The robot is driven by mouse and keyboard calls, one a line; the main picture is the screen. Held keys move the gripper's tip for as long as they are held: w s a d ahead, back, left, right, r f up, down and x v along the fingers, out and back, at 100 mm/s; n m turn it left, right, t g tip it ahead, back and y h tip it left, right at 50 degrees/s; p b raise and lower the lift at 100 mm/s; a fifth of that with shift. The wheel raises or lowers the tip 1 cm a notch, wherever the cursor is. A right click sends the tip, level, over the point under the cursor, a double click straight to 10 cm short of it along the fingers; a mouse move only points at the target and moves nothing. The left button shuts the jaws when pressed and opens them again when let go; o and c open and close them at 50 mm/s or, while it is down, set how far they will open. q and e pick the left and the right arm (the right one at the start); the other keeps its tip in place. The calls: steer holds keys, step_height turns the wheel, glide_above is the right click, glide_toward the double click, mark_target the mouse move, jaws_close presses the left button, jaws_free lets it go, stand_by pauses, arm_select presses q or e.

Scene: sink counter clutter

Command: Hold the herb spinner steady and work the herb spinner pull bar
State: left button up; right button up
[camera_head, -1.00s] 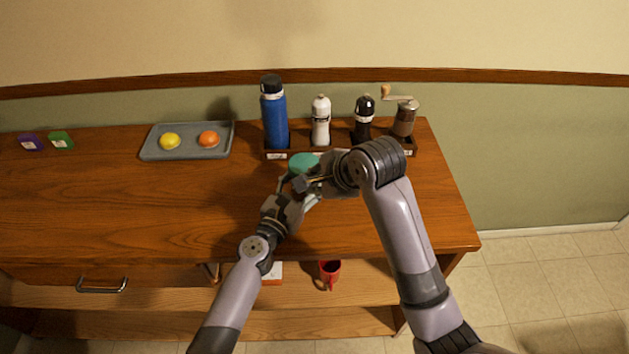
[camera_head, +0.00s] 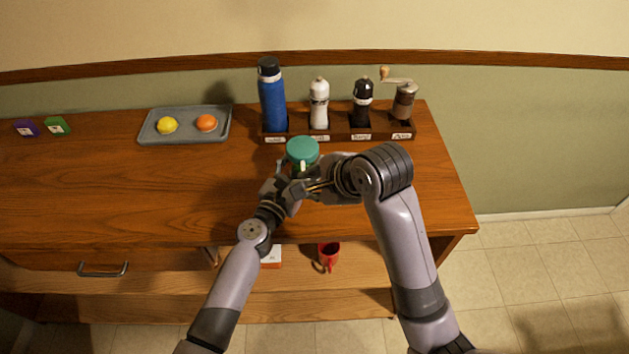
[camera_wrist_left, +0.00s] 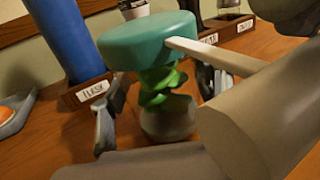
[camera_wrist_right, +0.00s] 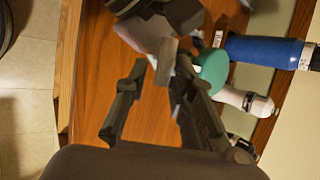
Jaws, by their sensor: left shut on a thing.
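The herb spinner has a teal lid (camera_head: 302,150) and stands on the counter in front of the rack. In the left wrist view its lid (camera_wrist_left: 150,38) sits above a clear body with green herbs (camera_wrist_left: 162,88). A pale strip from the lid leads to a thick beige-grey pull bar (camera_wrist_left: 262,115). My left gripper (camera_wrist_left: 155,105) is shut on the body, one finger on each side. My right gripper (camera_wrist_right: 160,70) is in front of the spinner, its fingers apart with the grey bar (camera_wrist_right: 164,62) between their tips; contact is unclear. The head view mostly hides the spinner's body.
A rack (camera_head: 340,135) behind holds a blue flask (camera_head: 272,105), white mill (camera_head: 319,103), dark mill (camera_head: 362,103) and crank grinder (camera_head: 404,102). A grey tray (camera_head: 185,133) holds a lemon and an orange. A red mug (camera_head: 328,256) is below. The left counter is largely clear.

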arm_select(q)
steer(key=shift+d, duration=0.1)
arm_select(e)
steer(key=v, duration=1.2)
stand_by(0.4)
arm_select(q)
steer(key=o, duration=1.4)
